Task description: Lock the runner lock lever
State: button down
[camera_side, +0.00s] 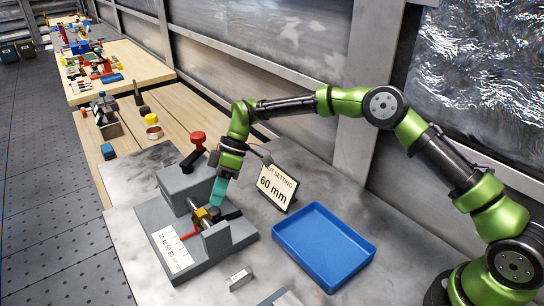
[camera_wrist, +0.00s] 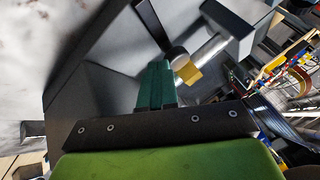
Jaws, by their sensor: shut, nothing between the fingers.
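A grey fixture (camera_side: 182,228) stands on the metal bench. It carries a silver rod, a brass-coloured piece (camera_side: 201,214), a red pointer (camera_side: 189,235) at a printed scale (camera_side: 171,249), and a black lever-like part (camera_side: 232,215). A dark bar, perhaps this lever, shows in the wrist view (camera_wrist: 153,22) beside the brass piece (camera_wrist: 188,73). A red-knobbed black handle (camera_side: 197,139) rises from the rear block. I cannot tell for certain which part is the runner lock lever. My gripper (camera_side: 216,204), with teal fingers, points down at the brass piece, shut and empty; contact is unclear.
A sign reading "60 mm" (camera_side: 275,187) stands behind the fixture. A blue tray (camera_side: 323,246) lies to the right. A small metal block (camera_side: 239,279) lies in front. A wooden bench (camera_side: 180,110) with several parts extends to the back left.

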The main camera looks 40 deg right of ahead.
jog(key=shift+s+a+n, duration=0.15)
jog(key=shift+n, duration=0.25)
jog(key=shift+s+g, duration=0.15)
jog(key=shift+g, duration=0.15)
jog(key=shift+a, duration=0.2)
jog(key=shift+r, duration=0.1)
jog(key=v, duration=1)
